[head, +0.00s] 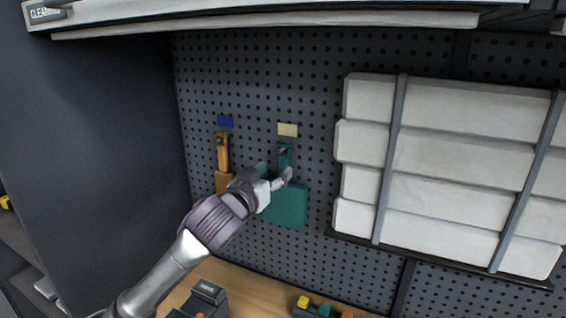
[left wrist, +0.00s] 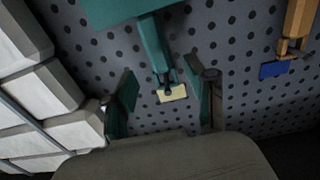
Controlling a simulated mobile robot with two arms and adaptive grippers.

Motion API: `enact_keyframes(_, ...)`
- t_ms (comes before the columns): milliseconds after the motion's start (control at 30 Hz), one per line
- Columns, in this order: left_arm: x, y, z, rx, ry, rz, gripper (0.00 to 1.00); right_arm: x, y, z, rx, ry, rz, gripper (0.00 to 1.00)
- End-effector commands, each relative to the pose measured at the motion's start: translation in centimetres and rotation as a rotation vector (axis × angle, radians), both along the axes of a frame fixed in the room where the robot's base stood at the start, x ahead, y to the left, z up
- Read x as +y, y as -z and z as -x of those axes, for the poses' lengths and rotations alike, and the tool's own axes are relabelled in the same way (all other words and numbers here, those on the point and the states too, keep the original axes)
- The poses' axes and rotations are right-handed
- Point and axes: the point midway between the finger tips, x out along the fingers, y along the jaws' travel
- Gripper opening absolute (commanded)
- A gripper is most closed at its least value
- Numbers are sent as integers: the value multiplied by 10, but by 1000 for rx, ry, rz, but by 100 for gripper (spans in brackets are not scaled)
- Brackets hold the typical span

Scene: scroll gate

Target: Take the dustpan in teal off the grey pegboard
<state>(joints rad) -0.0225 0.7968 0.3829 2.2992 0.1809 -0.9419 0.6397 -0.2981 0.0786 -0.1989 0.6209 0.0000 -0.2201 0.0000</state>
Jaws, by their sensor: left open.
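The teal dustpan (head: 287,207) hangs on the grey pegboard (head: 315,95), handle up and pan down, below a pale yellow label (head: 288,130). My left gripper (head: 278,178) is in front of its handle and hides part of the dustpan. In the left wrist view, which is turned upside down, the dustpan (left wrist: 118,10) shows at the top with its handle reaching down to a hook. The open left gripper (left wrist: 163,95) has one finger on either side of the handle end, with gaps on both sides. My right gripper is not in view.
An orange-brown tool (head: 223,155) hangs just left, under a blue label (head: 225,121). White stacked blocks behind grey straps (head: 390,160) are at right. A shelf (head: 260,20) overhangs the top. A wooden surface (head: 250,285) below holds small dark items (head: 322,307).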

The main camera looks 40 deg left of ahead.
Motion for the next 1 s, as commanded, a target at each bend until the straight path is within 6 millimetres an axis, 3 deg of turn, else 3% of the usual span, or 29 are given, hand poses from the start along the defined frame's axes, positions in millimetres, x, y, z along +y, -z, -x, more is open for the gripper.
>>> enact_keyframes(100,7,-4,-21,1,-1,0,56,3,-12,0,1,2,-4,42)
enact_keyframes(300,15,-2,-46,0,-1,1,56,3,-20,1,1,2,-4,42)
enact_keyframes(733,18,1,-56,0,0,-1,56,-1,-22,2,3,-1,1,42)
enact_keyframes(767,17,1,-56,0,0,-1,55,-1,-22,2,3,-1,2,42)
enact_keyframes(1000,17,1,-55,0,0,-1,15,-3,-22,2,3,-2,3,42)
